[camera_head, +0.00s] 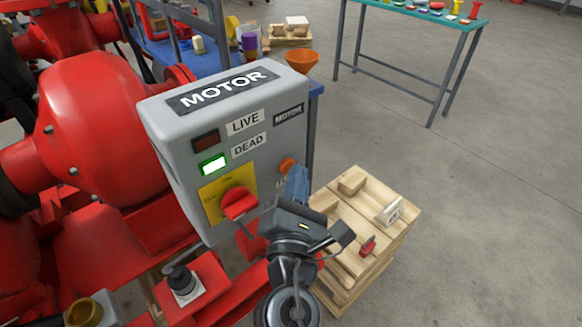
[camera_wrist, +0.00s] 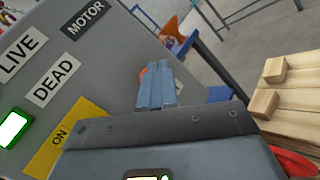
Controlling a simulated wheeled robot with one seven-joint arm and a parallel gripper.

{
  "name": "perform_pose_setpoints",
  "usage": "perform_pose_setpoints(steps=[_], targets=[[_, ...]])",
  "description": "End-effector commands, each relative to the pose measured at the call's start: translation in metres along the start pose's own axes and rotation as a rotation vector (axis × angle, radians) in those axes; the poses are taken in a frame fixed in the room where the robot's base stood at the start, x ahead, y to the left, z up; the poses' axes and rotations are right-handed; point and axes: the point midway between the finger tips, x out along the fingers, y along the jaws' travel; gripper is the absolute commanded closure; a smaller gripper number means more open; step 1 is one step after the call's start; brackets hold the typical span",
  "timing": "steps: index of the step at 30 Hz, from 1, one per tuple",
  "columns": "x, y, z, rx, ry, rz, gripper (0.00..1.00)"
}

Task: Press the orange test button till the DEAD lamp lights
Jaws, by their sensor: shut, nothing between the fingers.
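The grey MOTOR box (camera_head: 188,137) stands in the middle of the head view. Its DEAD lamp (camera_head: 213,164) is lit bright green, and the lit lamp also shows in the wrist view (camera_wrist: 14,129). The LIVE lamp (camera_head: 206,142) above it is dark. The orange test button (camera_head: 287,164) is on the right of the box face. My gripper (camera_head: 297,172) is shut and empty, its blue fingertips at the button. In the wrist view the fingers (camera_wrist: 157,80) cover most of the button (camera_wrist: 143,72); contact is hard to judge. The red rotary switch (camera_head: 238,203) sits on a yellow plate.
A wooden crate stack (camera_head: 363,238) with small blocks, a white tag and a red item stands right of my gripper. Red pump parts (camera_head: 95,130) fill the left. A green-topped table (camera_head: 425,14) stands behind; open floor lies to the right.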

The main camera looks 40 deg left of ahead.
Motion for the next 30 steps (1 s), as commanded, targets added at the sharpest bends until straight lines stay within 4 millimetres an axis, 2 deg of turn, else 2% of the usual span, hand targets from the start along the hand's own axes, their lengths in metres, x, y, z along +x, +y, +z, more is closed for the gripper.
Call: perform_pose_setpoints(steps=[30], targets=[[0.0046, 0.0074, -0.0052, -0.003, 0.005, 0.009, 1.0]])
